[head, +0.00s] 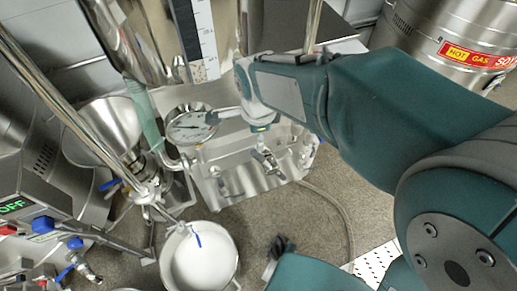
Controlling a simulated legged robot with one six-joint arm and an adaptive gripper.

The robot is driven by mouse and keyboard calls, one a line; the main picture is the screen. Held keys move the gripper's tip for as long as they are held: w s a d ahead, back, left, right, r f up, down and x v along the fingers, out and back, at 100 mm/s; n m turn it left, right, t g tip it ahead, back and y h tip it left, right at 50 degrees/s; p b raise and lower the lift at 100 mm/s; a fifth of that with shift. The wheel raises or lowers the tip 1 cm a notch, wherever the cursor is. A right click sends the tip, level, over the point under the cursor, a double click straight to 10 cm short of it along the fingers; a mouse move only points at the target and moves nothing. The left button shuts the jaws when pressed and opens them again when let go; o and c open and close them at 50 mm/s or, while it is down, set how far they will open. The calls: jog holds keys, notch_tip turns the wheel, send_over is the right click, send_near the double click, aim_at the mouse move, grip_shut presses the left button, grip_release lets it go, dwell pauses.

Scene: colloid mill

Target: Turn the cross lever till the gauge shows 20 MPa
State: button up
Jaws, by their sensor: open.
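The round pressure gauge (191,126) has a pale dial and sits at the centre left, on the steel machine. Its numbers and needle are too small to read. A short silver bar (226,113), which looks like part of the cross lever, shows just right of the gauge; the rest of the lever is hidden by my wrist. My arm comes in from the right and bends down at the grey wrist. My gripper (265,157) is below it, small in the picture, open and seemingly empty. I cannot tell whether it touches the lever.
A steel funnel (103,130) and pipes stand at the left. A white-filled pot (200,262) is at the bottom. A control box (22,205) reading OFF is at the far left. A steel drum (452,40) labelled HOT GAS is at the upper right. A hose (338,211) crosses the floor.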

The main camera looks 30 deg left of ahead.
aim_at(258, 155)
jog(key=f, duration=1)
jog(key=shift+w+a+f, duration=0.25)
jog(key=shift+w+f, duration=0.05)
jog(key=shift+f, duration=0.1)
grip_shut()
